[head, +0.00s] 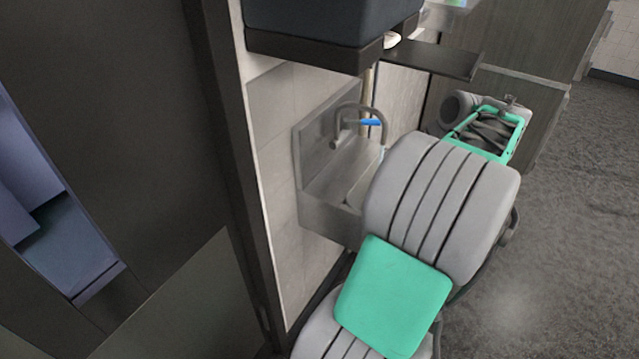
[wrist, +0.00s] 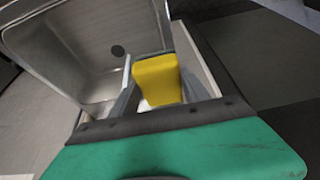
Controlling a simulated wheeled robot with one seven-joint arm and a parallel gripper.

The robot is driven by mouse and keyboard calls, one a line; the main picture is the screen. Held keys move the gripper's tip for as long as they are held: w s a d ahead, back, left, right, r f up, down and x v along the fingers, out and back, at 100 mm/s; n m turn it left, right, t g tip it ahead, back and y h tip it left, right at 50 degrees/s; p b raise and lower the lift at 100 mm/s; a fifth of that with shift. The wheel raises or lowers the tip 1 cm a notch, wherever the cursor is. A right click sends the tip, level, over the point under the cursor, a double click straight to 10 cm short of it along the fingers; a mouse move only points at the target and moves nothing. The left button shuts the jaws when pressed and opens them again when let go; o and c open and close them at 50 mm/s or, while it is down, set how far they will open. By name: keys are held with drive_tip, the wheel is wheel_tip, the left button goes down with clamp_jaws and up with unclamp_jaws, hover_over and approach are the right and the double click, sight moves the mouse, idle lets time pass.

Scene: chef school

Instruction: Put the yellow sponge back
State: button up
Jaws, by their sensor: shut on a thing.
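The yellow sponge (wrist: 157,80) is between the fingers of my gripper (wrist: 160,92) in the wrist view. The gripper is shut on it. The sponge's yellow face is toward the camera, and a thin darker edge shows along its top. A metal sink basin (wrist: 85,50) with a dark round drain lies beyond and to the left of the sponge in that view. In the head view the sink (head: 335,205) is against the tiled wall, partly hidden behind my arm. I cannot make out the sponge or the fingertips in the head view.
A curved tap (head: 345,115) rises over the sink, with a small blue item (head: 370,122) by it. A dark shelf (head: 430,60) juts out above. A dark cabinet (head: 530,50) stands at the back right. The grey floor (head: 580,230) at right is clear.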

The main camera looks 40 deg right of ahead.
drive_tip(key=shift+s+d, duration=1.05)
drive_tip(key=shift+s, duration=0.15)
drive_tip(key=p, duration=0.2)
hover_over(330, 190)
drive_tip(key=s, duration=0.1)
drive_tip(key=shift+s+d+f, duration=0.2)
drive_tip(key=shift+f, duration=0.6)
wheel_tip(330, 190, down, 5)
drive_tip(key=shift+w+f, duration=0.1)
drive_tip(key=shift+f, duration=0.25)
drive_tip(key=o, duration=1.3)
drive_tip(key=shift+r, duration=0.1)
